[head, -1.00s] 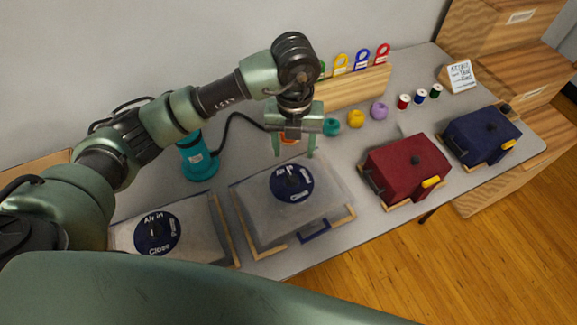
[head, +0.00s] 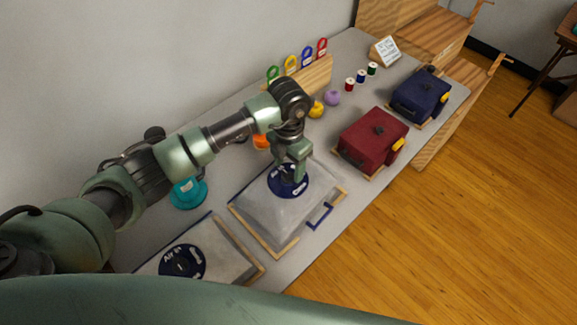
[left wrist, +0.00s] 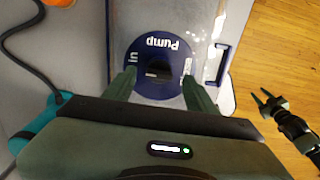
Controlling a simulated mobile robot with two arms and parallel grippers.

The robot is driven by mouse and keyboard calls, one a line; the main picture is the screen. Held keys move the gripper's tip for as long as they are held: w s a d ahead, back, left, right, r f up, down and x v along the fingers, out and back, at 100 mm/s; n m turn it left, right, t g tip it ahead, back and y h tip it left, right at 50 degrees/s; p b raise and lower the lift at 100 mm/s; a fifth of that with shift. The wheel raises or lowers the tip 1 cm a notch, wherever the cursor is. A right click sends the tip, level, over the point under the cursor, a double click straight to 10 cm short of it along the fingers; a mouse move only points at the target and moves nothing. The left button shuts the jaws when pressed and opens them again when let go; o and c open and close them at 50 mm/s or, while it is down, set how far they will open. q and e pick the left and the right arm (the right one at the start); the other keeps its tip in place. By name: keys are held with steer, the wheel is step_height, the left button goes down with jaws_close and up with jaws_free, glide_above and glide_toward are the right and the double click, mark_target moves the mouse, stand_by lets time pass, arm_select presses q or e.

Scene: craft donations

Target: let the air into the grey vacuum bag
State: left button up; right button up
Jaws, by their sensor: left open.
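A grey vacuum bag (head: 270,219) lies plump in a wooden-edged tray at the middle of the table. It has a round dark blue valve dial (head: 276,184) on top. In the left wrist view the dial (left wrist: 146,58) shows "Pump" on its far side, part-hidden lettering at both sides and a dark knob at its centre. My left gripper (head: 293,178) points down over this dial. Its open fingers (left wrist: 163,84) are on either side of the knob; contact cannot be told. My right gripper (left wrist: 265,99) shows only in the left wrist view, off the table with its fingers apart.
Another greyish bag (head: 226,247) with a similar dial (head: 182,262) lies nearer, at the left. A teal pump (head: 188,195) stands behind it. Red (head: 372,141) and navy (head: 419,96) bags lie to the right. Yarn balls and spools (head: 361,77) line the back.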

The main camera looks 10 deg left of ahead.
arm_select(q)
steer(key=shift+s+a+f, duration=0.1)
steer(key=shift+s+f, duration=0.05)
steer(key=shift+f, duration=0.8)
steer(key=c, duration=1.2)
jaws_close()
steer(key=shift+f+n+b, duration=0.1)
steer(key=shift+n+b, duration=0.25)
steer(key=shift+n, duration=0.05)
arm_select(e)
steer(key=shift+s+a+f, duration=0.15)
steer(key=shift+s+a, duration=0.4)
steer(key=shift+s, duration=0.3)
arm_select(q)
steer(key=o, duration=1.2)
jaws_free()
